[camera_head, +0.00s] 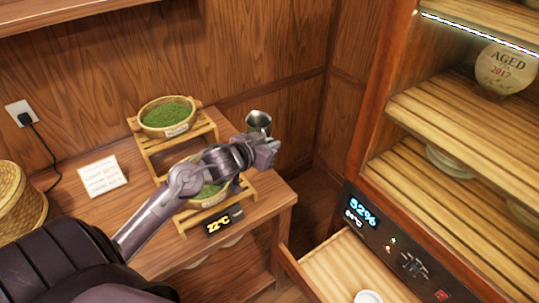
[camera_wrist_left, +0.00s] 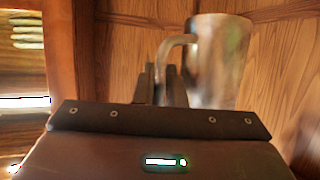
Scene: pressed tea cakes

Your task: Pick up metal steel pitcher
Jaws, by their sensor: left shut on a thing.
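The metal steel pitcher (camera_head: 259,122) is in the head view, just beyond my left gripper (camera_head: 268,150), near the back right corner of the wooden table. In the left wrist view the pitcher (camera_wrist_left: 220,62) is upright with its handle toward the left. My left gripper (camera_wrist_left: 165,85) is shut on the pitcher's handle. In the head view the gripper and wrist hide the pitcher's lower part, so I cannot tell whether it touches the table. My right gripper is not in view.
A stepped wooden rack (camera_head: 150,146) holds a bowl of green tea (camera_head: 168,117) and a second bowl (camera_head: 207,196) partly under my arm. A cabinet (camera_head: 372,130) with an open drawer (camera_head: 340,268) is at right.

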